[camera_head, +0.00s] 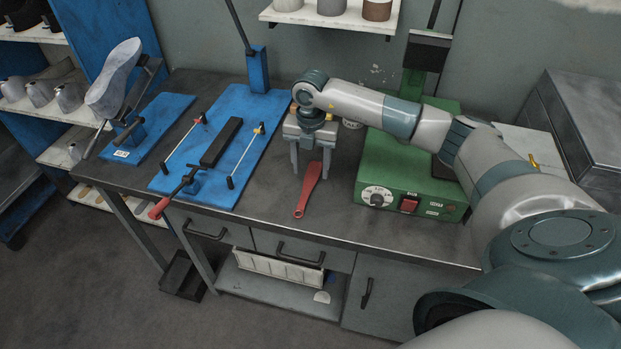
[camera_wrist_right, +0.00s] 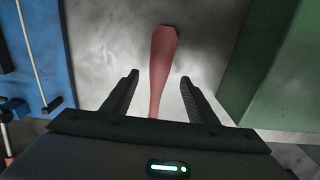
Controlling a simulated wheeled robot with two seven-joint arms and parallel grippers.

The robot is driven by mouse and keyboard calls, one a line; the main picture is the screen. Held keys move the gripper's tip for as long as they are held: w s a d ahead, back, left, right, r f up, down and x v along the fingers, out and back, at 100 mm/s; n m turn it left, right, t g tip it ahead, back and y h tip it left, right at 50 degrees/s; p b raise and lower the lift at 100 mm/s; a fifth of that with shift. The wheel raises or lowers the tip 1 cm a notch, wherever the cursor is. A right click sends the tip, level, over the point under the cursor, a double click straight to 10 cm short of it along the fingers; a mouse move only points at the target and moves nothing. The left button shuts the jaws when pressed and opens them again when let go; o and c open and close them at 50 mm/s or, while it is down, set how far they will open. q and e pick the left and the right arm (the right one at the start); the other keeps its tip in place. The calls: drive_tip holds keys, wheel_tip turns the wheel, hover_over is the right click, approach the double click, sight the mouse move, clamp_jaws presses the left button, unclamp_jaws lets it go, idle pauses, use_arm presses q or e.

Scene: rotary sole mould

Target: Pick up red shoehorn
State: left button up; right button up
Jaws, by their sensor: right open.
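The red shoehorn (camera_head: 308,190) lies on the dark grey workbench between the blue fixture and the green machine. In the right wrist view the shoehorn (camera_wrist_right: 160,70) runs lengthwise between the fingers, its lower part hidden behind the gripper body. My right gripper (camera_head: 310,172) points down over the shoehorn's far end with its fingers open, one to each side of it. In the right wrist view my right gripper (camera_wrist_right: 160,88) shows a gap on both sides of the shoehorn. I cannot tell how high the fingertips are above the bench. My left gripper is not in view.
A blue fixture (camera_head: 262,108) with rods and a red-handled lever stands left of the shoehorn. A green machine (camera_head: 385,165) with a dial and red switch stands close on the right. The bench (camera_head: 265,205) is bare toward its front edge. A shelf (camera_head: 345,22) hangs behind.

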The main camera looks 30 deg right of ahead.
sight(311, 180)
drive_tip(key=shift+w+f+p, duration=0.1)
drive_tip(key=shift+f+p, duration=0.3)
drive_tip(key=shift+f, duration=1.15)
drive_tip(key=c, duration=1.1)
